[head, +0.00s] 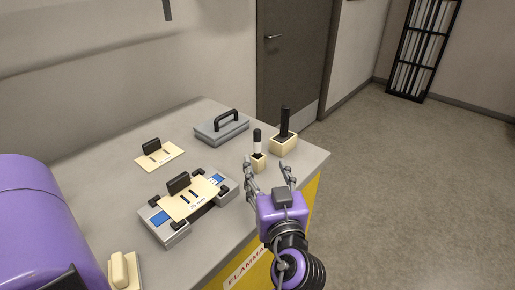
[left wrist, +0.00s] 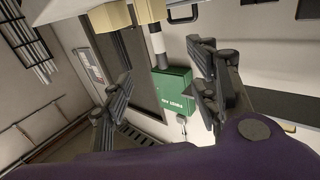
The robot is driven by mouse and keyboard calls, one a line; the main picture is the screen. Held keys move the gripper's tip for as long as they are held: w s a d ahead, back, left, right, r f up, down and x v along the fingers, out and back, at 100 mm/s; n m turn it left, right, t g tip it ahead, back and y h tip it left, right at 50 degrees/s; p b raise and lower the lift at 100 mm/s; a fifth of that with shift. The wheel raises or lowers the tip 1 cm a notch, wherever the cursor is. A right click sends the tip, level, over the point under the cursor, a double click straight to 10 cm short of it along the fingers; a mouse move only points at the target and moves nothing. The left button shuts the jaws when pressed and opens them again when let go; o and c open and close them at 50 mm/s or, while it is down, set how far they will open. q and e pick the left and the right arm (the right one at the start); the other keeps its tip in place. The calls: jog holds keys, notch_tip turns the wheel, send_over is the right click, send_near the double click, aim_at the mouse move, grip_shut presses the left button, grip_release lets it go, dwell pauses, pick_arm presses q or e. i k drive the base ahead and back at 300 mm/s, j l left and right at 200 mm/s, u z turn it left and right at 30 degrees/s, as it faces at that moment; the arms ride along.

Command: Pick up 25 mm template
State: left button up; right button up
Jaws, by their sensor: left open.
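Two cream template plates with black handles show in the head view. One template (head: 176,209) lies across a grey fixture (head: 172,232) with blue patches; its small lettering is too blurred to read. The other template (head: 150,162) lies flat on the table behind it. I cannot tell which is the 25 mm one. My left gripper (head: 268,172) is open and empty, to the right of both plates, near the table's right side. In the left wrist view its fingers (left wrist: 163,85) are spread apart with nothing gripped. My right gripper is not in view.
A white-and-black tool (head: 257,148) in a cream block stands just beyond my left fingers. A black-handled cream block (head: 284,146) and a grey handled case (head: 221,128) stand behind. A cream piece (head: 120,270) lies at front left. Bare tabletop (head: 90,185) shows at left.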

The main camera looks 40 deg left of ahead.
aim_at(172, 204)
jog(key=k+l, duration=0.45)
jog(key=l, duration=0.3)
jog(key=k+l, duration=0.25)
jog(key=l, duration=0.1)
